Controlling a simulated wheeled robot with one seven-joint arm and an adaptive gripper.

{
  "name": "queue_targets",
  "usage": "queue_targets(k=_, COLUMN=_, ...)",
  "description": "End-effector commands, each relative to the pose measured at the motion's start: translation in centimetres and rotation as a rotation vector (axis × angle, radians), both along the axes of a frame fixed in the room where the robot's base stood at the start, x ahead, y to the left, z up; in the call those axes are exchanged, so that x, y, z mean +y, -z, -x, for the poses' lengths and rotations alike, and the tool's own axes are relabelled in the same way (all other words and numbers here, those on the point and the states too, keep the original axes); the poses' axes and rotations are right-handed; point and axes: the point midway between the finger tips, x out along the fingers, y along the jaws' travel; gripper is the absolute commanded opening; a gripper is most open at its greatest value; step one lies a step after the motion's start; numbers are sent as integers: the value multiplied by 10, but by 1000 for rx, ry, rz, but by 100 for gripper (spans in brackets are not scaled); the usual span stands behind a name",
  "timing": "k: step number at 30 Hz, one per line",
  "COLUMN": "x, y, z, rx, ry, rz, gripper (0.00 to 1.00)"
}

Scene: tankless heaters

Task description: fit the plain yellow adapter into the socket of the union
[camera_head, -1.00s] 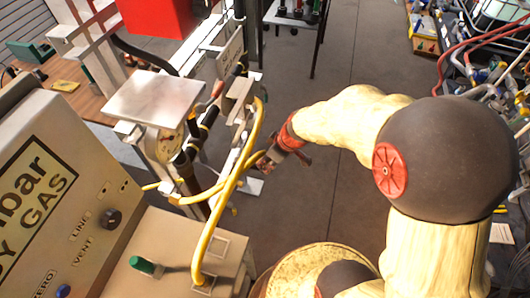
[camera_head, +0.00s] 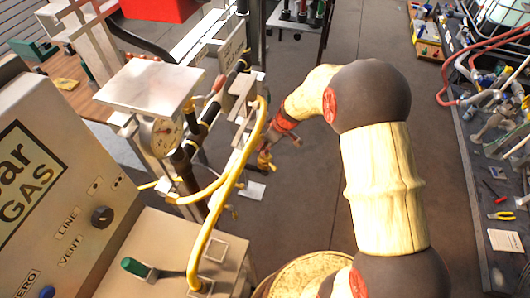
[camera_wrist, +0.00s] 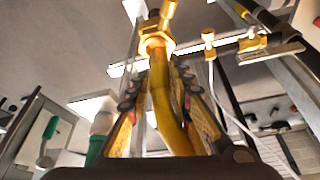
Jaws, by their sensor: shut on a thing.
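My gripper (camera_head: 266,150) is beyond the arched yellow hose in the head view, pointing down and left. In the wrist view its two fingers (camera_wrist: 160,112) close in on a long yellow piece, which I take as the plain yellow adapter (camera_wrist: 163,95). A brass fitting with a hexagonal nut (camera_wrist: 157,40) shows at its far end; I cannot tell whether they are joined. A small brass-yellow part (camera_head: 264,161) shows at the gripper's tip in the head view. The union and its socket cannot be told apart with certainty; other brass fittings (camera_wrist: 252,42) sit to the right.
The yellow hose (camera_head: 229,180) arches up from the grey gas box (camera_head: 230,268) close to my gripper. A dial scale (camera_head: 162,133) and dark pipework stand to the left. A cluttered bench (camera_head: 485,165) is at right. The floor (camera_head: 310,200) between is clear.

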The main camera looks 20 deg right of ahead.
Motion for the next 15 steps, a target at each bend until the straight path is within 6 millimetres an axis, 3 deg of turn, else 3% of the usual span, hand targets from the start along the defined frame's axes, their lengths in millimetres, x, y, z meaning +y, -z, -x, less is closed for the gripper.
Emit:
queue_targets(k=4, x=-1, y=8, z=-7, rx=-1, ry=0, rz=1, gripper=0)
queue_targets(k=10, x=-1, y=39, z=-5, rx=3, ry=0, rz=0, gripper=0)
queue_targets(k=15, x=-1, y=42, z=-3, rx=8, ry=0, rz=0, gripper=0)
